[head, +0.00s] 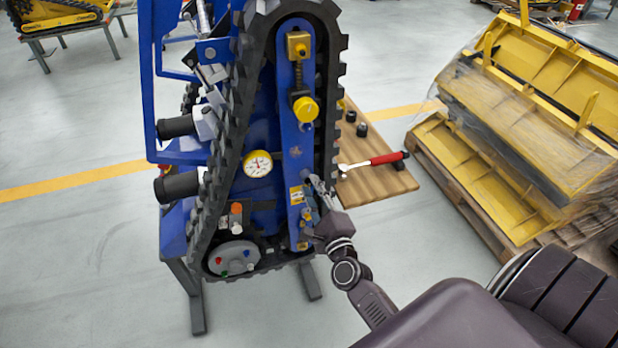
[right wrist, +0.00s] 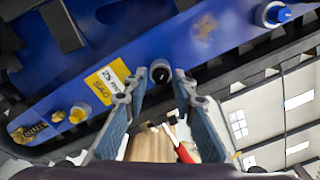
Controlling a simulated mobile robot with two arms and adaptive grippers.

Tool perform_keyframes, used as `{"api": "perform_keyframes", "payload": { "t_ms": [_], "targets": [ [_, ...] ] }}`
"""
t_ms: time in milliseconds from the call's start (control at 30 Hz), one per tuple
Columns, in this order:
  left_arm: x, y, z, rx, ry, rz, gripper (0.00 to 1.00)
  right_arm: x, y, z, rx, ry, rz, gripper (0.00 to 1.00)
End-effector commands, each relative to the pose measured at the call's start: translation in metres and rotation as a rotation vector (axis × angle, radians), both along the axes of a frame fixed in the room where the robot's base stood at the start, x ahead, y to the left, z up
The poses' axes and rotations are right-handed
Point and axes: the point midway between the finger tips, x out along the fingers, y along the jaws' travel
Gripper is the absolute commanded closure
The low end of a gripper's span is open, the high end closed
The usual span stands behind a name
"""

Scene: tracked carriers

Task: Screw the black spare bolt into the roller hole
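A blue carrier wrapped in a black track (head: 225,150) stands upright, with a blue roller bar (head: 290,140) along its right side. My right gripper (head: 312,186) is at the lower part of this bar. In the right wrist view my right gripper's two fingers (right wrist: 157,88) are spread, with a gap between them. A small dark round part (right wrist: 160,71) with a pale rim shows on the bar between the fingertips, apart from both. I cannot tell if it is a bolt or a hole. Two small black bolt-like pieces (head: 362,129) stand on the wooden table. My left gripper is not in view.
The wooden table (head: 375,185) behind the carrier holds a red-handled ratchet (head: 385,159). A dial gauge (head: 258,164) and a yellow knob (head: 305,109) stick out from the carrier. A pallet of yellow metal parts (head: 530,130) stands at the right. The floor in front is clear.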

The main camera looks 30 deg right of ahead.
Motion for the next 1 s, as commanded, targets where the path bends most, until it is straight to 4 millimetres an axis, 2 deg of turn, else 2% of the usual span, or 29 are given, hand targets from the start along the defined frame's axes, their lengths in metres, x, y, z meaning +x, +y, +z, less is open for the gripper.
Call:
{"api": "perform_keyframes", "payload": {
  "t_ms": [100,233,500,700,800,900,1000],
  "targets": [
    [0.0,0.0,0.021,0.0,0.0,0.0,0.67,0.0,0.0,0.007,-0.266,0.065,0.001,0.75],
    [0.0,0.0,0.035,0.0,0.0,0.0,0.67,0.0,0.0,0.006,-0.555,0.134,0.0,0.75],
    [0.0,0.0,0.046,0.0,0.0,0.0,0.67,0.0,0.0,0.003,-0.824,0.199,0.0,0.75],
    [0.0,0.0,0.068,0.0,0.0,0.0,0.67,0.0,0.0,0.005,-1.248,0.301,0.0,0.75],
    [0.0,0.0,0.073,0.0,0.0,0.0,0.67,0.0,0.0,0.003,-1.427,0.343,0.0,0.75],
    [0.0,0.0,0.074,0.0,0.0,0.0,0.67,0.0,0.0,0.002,-1.53,0.367,-0.001,0.75],
    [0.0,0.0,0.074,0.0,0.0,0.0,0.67,0.0,0.0,0.001,-1.56,0.373,-0.001,0.75]
  ]
}}
